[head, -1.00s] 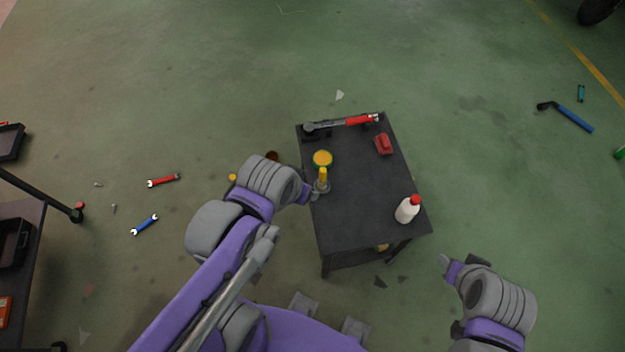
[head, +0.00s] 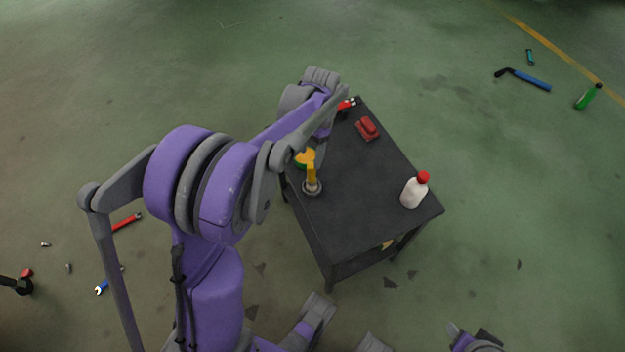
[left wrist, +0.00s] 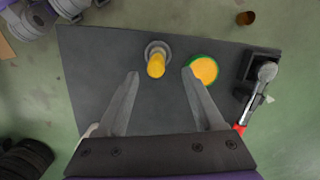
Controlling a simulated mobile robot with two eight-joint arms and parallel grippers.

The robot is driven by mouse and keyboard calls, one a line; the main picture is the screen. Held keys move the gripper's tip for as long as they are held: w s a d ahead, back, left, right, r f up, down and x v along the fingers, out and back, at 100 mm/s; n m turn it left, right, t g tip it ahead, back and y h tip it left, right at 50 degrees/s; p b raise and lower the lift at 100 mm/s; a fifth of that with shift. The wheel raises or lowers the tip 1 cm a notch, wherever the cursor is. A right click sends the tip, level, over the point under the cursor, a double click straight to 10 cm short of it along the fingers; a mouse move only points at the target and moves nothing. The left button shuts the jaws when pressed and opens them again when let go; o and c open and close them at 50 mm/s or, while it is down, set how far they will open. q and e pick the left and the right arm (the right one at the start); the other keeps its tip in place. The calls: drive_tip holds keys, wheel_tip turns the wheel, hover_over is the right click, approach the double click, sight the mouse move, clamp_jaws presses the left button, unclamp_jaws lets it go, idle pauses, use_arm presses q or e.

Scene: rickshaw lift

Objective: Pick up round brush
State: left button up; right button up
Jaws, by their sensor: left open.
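The round brush (head: 312,179) stands upright on the dark table near its left edge, with a yellow handle and a round grey base. In the left wrist view the brush (left wrist: 156,62) shows just beyond the fingertips, roughly between their lines. My left gripper (left wrist: 160,72) is open and empty above the table, its fingers spread apart. In the head view my left arm reaches over the table's far left part, and its fingers are hard to make out. My right arm is cut off at the bottom edge of the head view.
The dark table (head: 365,190) also bears a yellow-green tin (left wrist: 204,69) next to the brush, a red object (head: 367,128), a white bottle with a red cap (head: 414,190), and a ratchet-like tool (left wrist: 266,72). Several tools lie on the floor. The table's middle is clear.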

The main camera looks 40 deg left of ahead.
sight(309, 164)
use_arm(q)
drive_tip(key=f, duration=0.3)
drive_tip(key=shift+s, duration=0.2)
drive_tip(key=f+b, duration=0.1)
drive_tip(key=f, duration=0.1)
drive_tip(key=f+b, duration=0.1)
drive_tip(key=f, duration=0.2)
drive_tip(key=shift+s+d+f, duration=0.15)
drive_tip(key=shift+s+d, duration=0.05)
clamp_jaws()
